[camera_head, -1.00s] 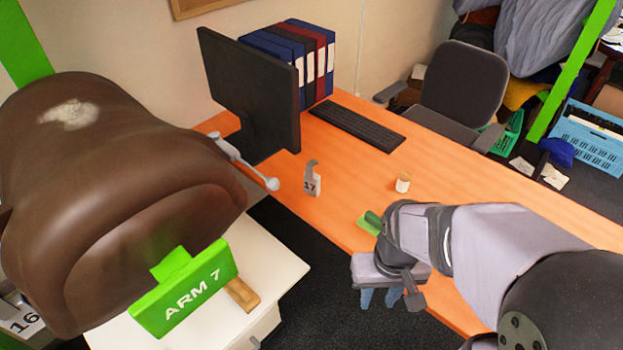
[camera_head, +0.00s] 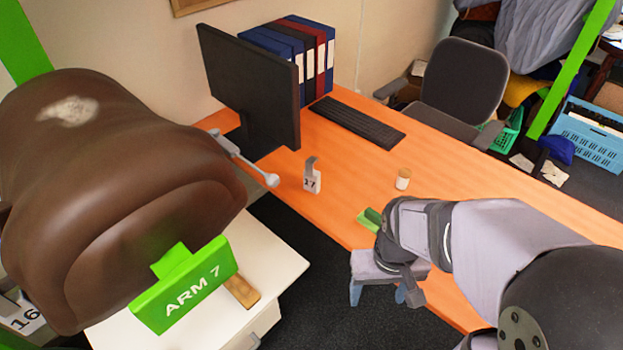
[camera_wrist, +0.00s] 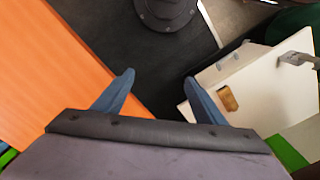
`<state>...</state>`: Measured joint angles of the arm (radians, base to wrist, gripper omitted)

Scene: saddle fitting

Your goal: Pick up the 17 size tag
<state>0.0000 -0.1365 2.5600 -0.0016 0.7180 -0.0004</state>
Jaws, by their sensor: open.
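The 17 size tag (camera_head: 312,180) is a small white tag with a grey hook on top. It stands upright on the orange desk, in front of the monitor. My gripper (camera_head: 378,296) is at the desk's near edge, to the right of and nearer than the tag, and apart from it. In the wrist view my gripper (camera_wrist: 158,90) has its two blue fingers spread wide with nothing between them. The tag does not show in the wrist view.
A brown saddle (camera_head: 120,170) with a green ARM 7 sign (camera_head: 185,288) stands left over a white cabinet (camera_wrist: 270,90). A grey rod (camera_head: 250,167) ends near the tag. A small white pot (camera_head: 403,179) and a green block (camera_head: 369,220) are on the desk.

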